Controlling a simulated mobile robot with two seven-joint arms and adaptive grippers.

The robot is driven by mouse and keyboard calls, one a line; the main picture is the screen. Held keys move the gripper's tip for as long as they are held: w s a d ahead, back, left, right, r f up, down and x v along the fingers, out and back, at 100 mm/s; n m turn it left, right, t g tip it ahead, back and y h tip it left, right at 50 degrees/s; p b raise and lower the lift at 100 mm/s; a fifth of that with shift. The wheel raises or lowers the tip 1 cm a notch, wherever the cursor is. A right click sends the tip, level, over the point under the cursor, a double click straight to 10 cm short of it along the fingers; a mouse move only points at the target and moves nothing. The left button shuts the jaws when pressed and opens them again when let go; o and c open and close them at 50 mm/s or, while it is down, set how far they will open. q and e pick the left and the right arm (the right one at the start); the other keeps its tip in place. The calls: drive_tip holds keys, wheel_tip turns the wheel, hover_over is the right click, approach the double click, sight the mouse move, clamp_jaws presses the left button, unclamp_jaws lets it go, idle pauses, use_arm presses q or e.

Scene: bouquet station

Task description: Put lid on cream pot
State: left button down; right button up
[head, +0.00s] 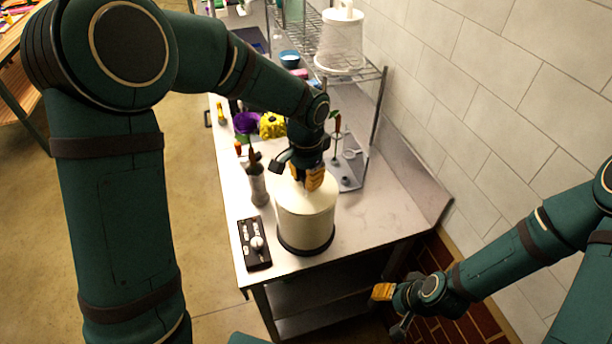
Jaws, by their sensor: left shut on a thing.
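The cream pot (305,222) stands upright on the metal table, with a dark band around its base. Its cream lid (287,191) shows at the top of the pot, partly hidden by my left gripper. My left gripper (309,185) points down over the pot with its yellow fingertips shut on the lid. The lid's grip is hidden between the fingers. I cannot tell whether the lid sits fully flush on the rim. My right gripper (382,292) is low at the right, off the table's front edge and away from the pot. Its opening cannot be made out.
A black control box (254,244) with a knob lies left of the pot. A grey vase (257,186) with flowers stands behind it. A yellow object (272,125), a purple bowl-like thing (246,122) and a wire shelf (367,74) are farther back.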

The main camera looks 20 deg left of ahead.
use_arm(q)
drive_tip(key=shift+f, duration=0.25)
idle(0.4)
drive_tip(key=c, duration=0.9)
unclamp_jaws()
drive_tip(key=shift+o, duration=0.2)
wheel_tip(320, 180, up, 12)
